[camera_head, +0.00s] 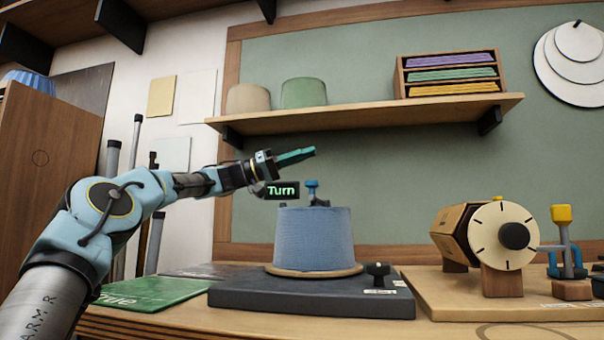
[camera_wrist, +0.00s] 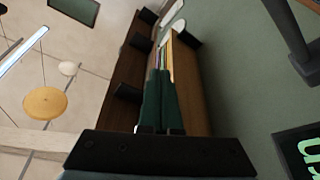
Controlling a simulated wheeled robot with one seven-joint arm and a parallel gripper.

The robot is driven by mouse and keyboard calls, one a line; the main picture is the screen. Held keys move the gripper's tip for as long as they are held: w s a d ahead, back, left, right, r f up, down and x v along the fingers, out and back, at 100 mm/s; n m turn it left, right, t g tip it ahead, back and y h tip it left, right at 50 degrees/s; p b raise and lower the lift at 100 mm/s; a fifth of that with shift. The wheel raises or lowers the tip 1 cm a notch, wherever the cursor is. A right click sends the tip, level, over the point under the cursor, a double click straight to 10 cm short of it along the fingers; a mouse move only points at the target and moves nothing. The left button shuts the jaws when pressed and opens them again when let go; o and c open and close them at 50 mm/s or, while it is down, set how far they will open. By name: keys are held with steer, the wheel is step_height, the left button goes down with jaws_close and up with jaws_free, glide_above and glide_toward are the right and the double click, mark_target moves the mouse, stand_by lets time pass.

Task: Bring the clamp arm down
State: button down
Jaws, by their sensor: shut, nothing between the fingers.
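A blue clamp (camera_head: 566,255) with a yellow-tipped upright lever stands at the right edge of the head view, beside the pale dial of the wooden drum. Its lever points up. My gripper (camera_head: 313,150) is far to its left, raised above the blue lampshade (camera_head: 314,238) and pointing right. The green fingers lie together with nothing between them; they also show closed in the wrist view (camera_wrist: 161,75). The clamp does not show in the wrist view.
The lampshade sits on a dark base (camera_head: 240,298) with a black knob (camera_head: 378,270); a blue knob (camera_head: 312,188) tops it. A wooden drum (camera_head: 460,235) stands left of the clamp. A shelf (camera_head: 370,114) hangs above my gripper. A "Turn" label (camera_head: 282,190) hangs below it.

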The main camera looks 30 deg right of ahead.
steer(key=s+a+f+m+g+b, duration=0.1)
steer(key=s+a+f+m+b, duration=0.1)
steer(key=f+b, duration=0.6)
steer(key=s+b, duration=0.1)
steer(key=b, duration=0.3)
steer(key=shift+s+a, duration=0.15)
steer(key=shift+a, duration=0.2)
